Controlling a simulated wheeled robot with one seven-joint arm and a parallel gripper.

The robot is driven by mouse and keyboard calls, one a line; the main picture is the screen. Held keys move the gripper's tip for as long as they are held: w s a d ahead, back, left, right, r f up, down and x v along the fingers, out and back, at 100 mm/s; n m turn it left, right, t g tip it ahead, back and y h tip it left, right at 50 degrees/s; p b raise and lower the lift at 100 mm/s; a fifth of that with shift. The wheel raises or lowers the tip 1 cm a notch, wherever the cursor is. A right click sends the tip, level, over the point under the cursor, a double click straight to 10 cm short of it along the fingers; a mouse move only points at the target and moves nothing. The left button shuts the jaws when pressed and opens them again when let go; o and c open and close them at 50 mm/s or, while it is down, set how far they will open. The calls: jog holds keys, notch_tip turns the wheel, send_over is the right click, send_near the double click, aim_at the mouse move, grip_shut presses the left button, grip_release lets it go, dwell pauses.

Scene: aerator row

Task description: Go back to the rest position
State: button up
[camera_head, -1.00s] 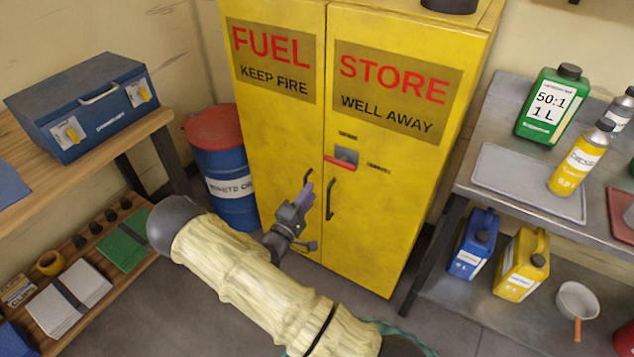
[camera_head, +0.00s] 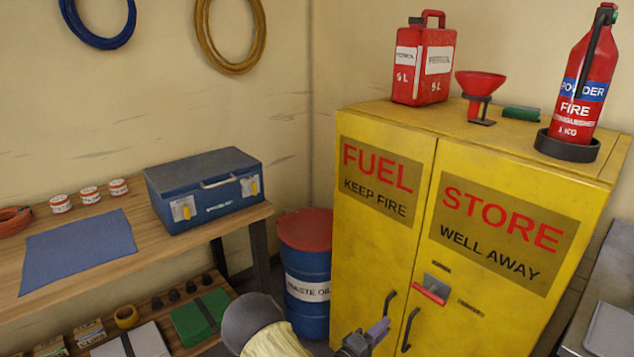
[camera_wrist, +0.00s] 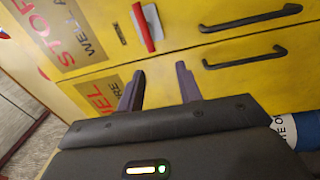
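My gripper (camera_head: 379,328) is low in the head view, in front of the yellow fuel cabinet (camera_head: 372,258). In the wrist view my gripper (camera_wrist: 160,88) shows two dark fingers set apart, with nothing between them. The cabinet doors are shut. Their two dark handles (camera_wrist: 245,60) and the red latch (camera_wrist: 144,28) lie beyond the fingertips in the wrist view, apart from them. The red latch also shows in the head view (camera_head: 430,292). Most of my arm is below the head view's edge.
A blue waste oil drum (camera_head: 308,262) with a red lid stands left of the cabinet. A wooden bench (camera_head: 95,268) with a blue toolbox (camera_head: 205,188) is at the left. A petrol can (camera_head: 424,62), red funnel (camera_head: 480,85) and fire extinguisher (camera_head: 583,85) stand on the cabinet.

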jog(key=s+a+r+m+g+y, duration=0.5)
jog(key=s+r+m+g+y, duration=0.15)
jog(key=y, duration=0.75)
jog(key=s+d+r+g, duration=0.1)
jog(key=s+r, duration=0.2)
jog(key=s, duration=0.4)
jog(key=s+d+r+g, duration=0.1)
jog(key=s+r+g, duration=0.1)
jog(key=s+r, duration=0.3)
jog(key=w+d+p+v, duration=0.1)
jog(key=w+p+v, duration=0.2)
jog(key=p+v, duration=1.2)
jog(key=shift+s+r+y+p, duration=0.35)
jog(key=shift+r+y+p, duration=0.1)
jog(key=shift+p, duration=0.4)
jog(key=shift+a+m, duration=0.15)
jog(key=shift+m, duration=0.1)
